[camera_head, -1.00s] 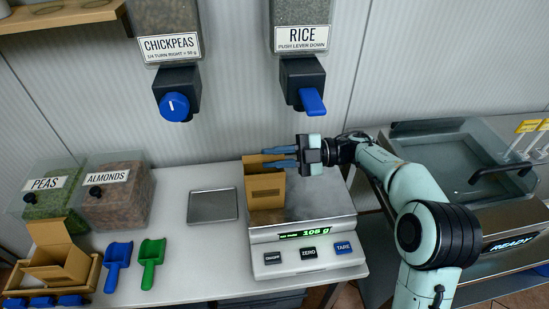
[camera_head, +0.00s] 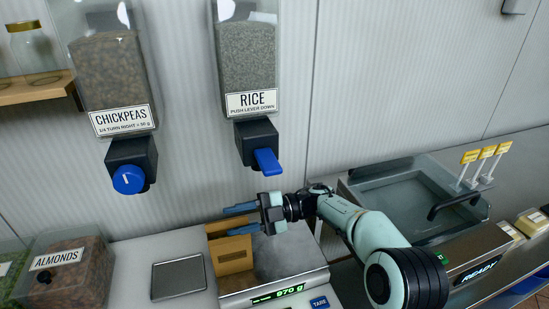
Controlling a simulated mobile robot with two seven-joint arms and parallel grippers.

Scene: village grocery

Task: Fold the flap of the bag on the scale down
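The brown paper bag (camera_head: 234,257) stands upright on the steel plate of the scale (camera_head: 285,256). Its top is partly covered by my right gripper (camera_head: 241,219), which comes in from the right. Its two blue fingers point left across the bag's top, with a gap between them. They look to be touching or pressing the bag; whether the flap's edge lies between them I cannot tell. The flap's shape is mostly hidden. The scale display (camera_head: 277,293) reads about 970 g. My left gripper is not in view.
The rice dispenser (camera_head: 249,62) with its blue lever (camera_head: 266,161) hangs above the scale. The chickpeas dispenser (camera_head: 113,80) hangs left of it. A flat metal tray (camera_head: 179,276) and an almonds bin (camera_head: 68,276) are left of the scale. A sealing machine (camera_head: 395,190) stands right.

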